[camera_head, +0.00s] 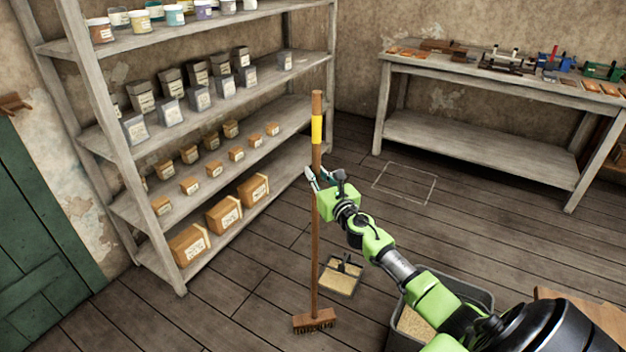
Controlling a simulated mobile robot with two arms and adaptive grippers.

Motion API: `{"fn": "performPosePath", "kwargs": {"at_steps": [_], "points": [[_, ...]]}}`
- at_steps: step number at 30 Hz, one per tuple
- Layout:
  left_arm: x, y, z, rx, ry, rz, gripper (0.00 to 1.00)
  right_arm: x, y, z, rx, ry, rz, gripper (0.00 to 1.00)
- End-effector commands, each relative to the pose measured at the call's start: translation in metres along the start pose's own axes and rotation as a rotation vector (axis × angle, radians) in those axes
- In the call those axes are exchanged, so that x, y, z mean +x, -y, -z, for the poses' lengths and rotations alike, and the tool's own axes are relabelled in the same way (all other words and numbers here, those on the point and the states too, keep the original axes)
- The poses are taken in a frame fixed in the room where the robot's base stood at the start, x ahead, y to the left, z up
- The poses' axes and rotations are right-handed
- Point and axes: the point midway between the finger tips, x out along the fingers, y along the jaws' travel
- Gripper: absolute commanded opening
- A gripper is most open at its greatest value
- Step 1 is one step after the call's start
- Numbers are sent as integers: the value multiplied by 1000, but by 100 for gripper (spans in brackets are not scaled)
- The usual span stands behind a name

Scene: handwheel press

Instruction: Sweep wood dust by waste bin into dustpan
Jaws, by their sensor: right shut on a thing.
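A broom stands nearly upright, with a wooden handle (317,105) that has a yellow band and a brown bristle head (315,321) at the floor. My right gripper (317,180) is shut on the handle below the yellow band. A dark dustpan (328,277) lies on the floor just right of the broom's lower handle, and tan dust (340,284) shows in it. The grey waste bin (480,291) stands at the lower right with tan material inside, partly hidden by my right arm. I see no clear loose dust on the open floor. My left gripper is not in view.
A wooden shelf unit (184,284) with jars, bags and boxes stands at the left. A workbench (480,140) with tools is at the back right. A pale rectangle outline (405,166) marks the floor behind my gripper. The plank floor left of the broom is clear.

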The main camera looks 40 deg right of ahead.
Motion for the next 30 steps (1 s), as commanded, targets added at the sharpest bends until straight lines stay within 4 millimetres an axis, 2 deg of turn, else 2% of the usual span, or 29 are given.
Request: {"fn": "performPosePath", "kwargs": {"at_steps": [11,30], "points": [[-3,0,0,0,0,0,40,1,1,-7,-6,6,1,0],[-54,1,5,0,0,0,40,1,1,-61,-4,8,0,0]]}}
